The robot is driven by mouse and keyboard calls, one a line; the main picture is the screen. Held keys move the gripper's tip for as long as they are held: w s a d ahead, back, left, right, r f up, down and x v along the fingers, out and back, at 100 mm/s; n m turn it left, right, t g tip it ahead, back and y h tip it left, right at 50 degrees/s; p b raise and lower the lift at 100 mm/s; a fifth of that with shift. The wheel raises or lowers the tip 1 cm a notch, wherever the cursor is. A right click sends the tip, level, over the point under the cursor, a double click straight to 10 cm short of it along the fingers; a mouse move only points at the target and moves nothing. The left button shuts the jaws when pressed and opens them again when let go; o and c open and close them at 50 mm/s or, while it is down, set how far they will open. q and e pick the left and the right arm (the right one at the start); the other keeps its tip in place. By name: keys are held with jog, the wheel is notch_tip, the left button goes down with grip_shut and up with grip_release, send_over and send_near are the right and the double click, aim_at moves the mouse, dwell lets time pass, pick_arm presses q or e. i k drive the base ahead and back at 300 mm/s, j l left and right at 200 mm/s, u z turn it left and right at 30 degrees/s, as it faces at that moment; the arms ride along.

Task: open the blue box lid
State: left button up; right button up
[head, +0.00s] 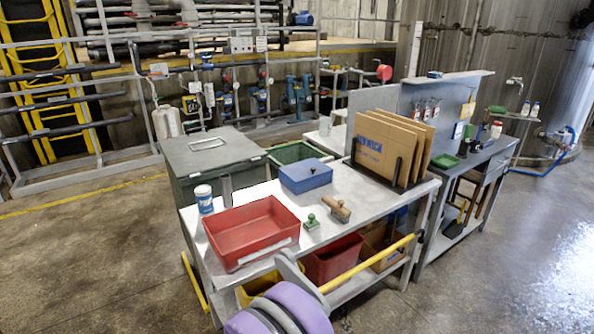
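The blue box (306,180) sits on the grey metal worktable (335,240), near its back edge and left of the cardboard sheets. Its flat blue lid (305,171) lies shut on top, with a small dark fitting near the middle. Nothing touches the box from above. Neither of my grippers shows in the head view, so whether they are open or shut is hidden.
Cardboard sheets (375,145) stand right. A grey bin (212,160) is left. A yellow bar (370,264) runs along the front.

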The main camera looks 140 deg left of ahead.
aim_at(306, 166)
jog(key=u, duration=4.45)
jog(key=i+l+u, duration=0.15)
jog(key=u, duration=0.7)
jog(key=i+l+u, duration=0.4)
jog(key=l, duration=0.25)
jog(key=l+u, duration=0.2)
jog(key=i+l, duration=0.1)
jog(key=l, duration=0.3)
jog(key=i+l+u, duration=0.1)
jog(key=l, duration=0.3)
jog(key=i+l, duration=0.15)
jog(key=l, duration=0.25)
jog(key=u, duration=0.05)
